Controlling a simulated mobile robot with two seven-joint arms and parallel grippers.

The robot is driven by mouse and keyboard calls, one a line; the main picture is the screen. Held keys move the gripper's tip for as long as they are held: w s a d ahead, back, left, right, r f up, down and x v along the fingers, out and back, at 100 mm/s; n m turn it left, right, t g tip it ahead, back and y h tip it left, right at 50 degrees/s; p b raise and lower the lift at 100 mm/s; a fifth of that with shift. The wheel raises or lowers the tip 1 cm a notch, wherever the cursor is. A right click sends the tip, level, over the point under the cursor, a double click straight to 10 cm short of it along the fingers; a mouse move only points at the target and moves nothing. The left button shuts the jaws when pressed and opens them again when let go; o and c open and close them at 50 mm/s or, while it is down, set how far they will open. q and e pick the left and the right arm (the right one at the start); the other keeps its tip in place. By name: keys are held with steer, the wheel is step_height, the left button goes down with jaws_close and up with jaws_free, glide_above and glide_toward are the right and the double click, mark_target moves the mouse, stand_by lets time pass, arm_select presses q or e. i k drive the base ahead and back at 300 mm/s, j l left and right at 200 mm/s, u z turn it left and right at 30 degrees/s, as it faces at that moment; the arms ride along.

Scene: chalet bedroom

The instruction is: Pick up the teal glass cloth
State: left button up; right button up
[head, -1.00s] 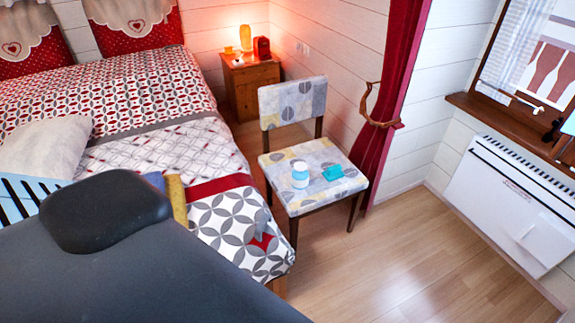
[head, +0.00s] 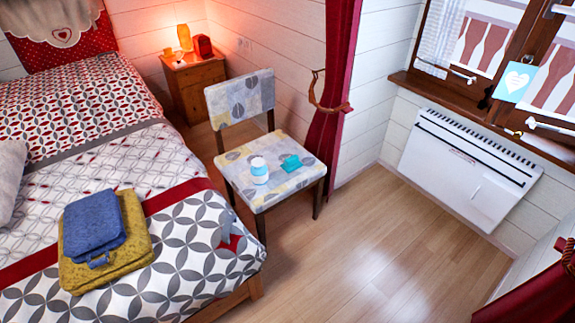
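The teal glass cloth (head: 291,163) lies on the patterned seat of the chair (head: 285,183), to the right of its middle. A small white and blue jar (head: 259,171) stands on the same seat, just left of the cloth and apart from it. Neither of my grippers shows in the head view now.
The bed (head: 170,271) is at the left, with blue (head: 93,226) and mustard (head: 134,252) folded items near its corner. A nightstand (head: 197,85) stands behind the chair. A red curtain (head: 331,120) hangs behind it to the right. The wooden floor (head: 375,243) in front is clear.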

mark_target(292, 164)
steer(key=i+l+u, duration=0.85)
steer(key=u, duration=0.15)
steer(key=l, duration=0.1)
